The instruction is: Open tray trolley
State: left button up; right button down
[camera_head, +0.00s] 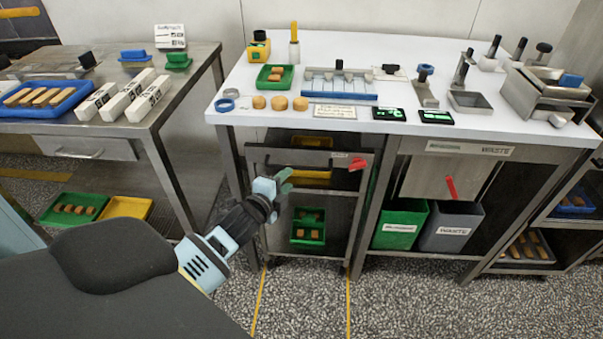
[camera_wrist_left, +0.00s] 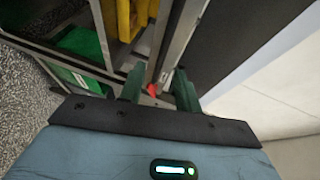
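The tray trolley (camera_head: 318,190) is a grey metal frame under the white table, with a red latch-like part (camera_head: 357,163) at its upper right. A yellow tray (camera_head: 312,178) sits in its upper part and a green tray (camera_head: 307,238) with brown pieces lower down. My left gripper (camera_head: 284,182) is in front of the trolley's upper left. In the left wrist view its two green fingers (camera_wrist_left: 159,90) are apart, with a metal upright and a small red part (camera_wrist_left: 152,90) showing between and beyond them. Contact cannot be told. My right gripper is in neither view.
The white table (camera_head: 400,70) above carries tools and a green tray of brown pieces. A green bin (camera_head: 400,222) and a grey bin (camera_head: 450,232) stand right of the trolley. A steel bench (camera_head: 150,150) is at left. The speckled floor before the trolley is clear.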

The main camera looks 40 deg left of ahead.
aim_at(299, 167)
pick_arm(q)
jog(key=shift+b+x, duration=0.5)
jog(key=shift+x, duration=3.5)
jog(key=shift+r, duration=0.15)
grip_shut()
